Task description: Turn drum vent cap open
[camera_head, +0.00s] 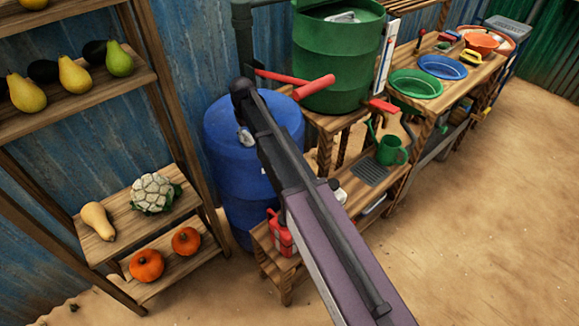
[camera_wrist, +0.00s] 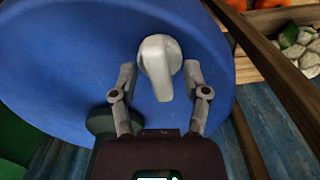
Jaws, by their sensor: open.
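The blue drum (camera_head: 225,165) stands against the blue corrugated wall, its top partly behind my arm in the head view. In the wrist view its blue top (camera_wrist: 50,60) fills much of the picture. The pale grey vent cap (camera_wrist: 158,62), with a raised lever-like grip, sits on that top. My gripper (camera_wrist: 160,70) is open, one finger on either side of the cap's grip. Gaps show between the fingers and the grip; I cannot tell the remaining height difference.
A green barrel (camera_head: 340,60) with a red handle (camera_head: 314,87) stands right of the drum. A wooden shelf (camera_head: 120,215) with produce is at left. A low bench holds a red can (camera_head: 280,235) and a green watering can (camera_head: 391,150). Sandy floor (camera_head: 480,230) is clear at right.

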